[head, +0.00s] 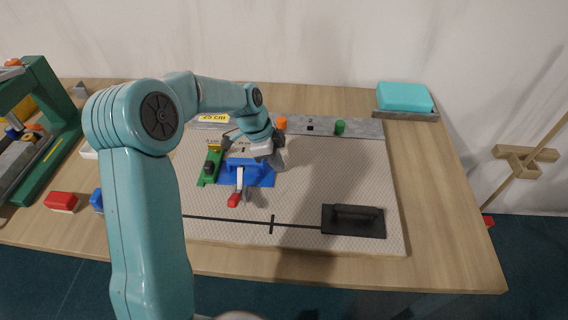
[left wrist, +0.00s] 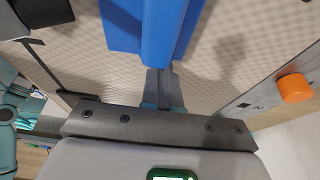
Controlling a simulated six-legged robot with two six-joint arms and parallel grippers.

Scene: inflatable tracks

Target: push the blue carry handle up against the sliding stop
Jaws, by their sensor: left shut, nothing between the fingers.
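The blue carry handle (head: 262,181) lies on the light patterned mat, left of its middle, and is partly covered by my arm. It also shows large at the top of the left wrist view (left wrist: 150,40). A green piece with a black knob (head: 210,168), which looks like the sliding stop, is just left of the blue part; a gap between them is hard to judge. My left gripper (head: 277,160) is shut and empty at the right side of the blue handle. In the left wrist view its fingers (left wrist: 161,88) reach to the blue part; contact is unclear. My right gripper is out of view.
A lever with a red tip (head: 234,200) lies over the front of the blue part. A black plate with a handle (head: 352,220) is at the mat's front right. Orange (head: 281,122) and green (head: 340,127) knobs stand on the back grey strip. The mat's right middle is clear.

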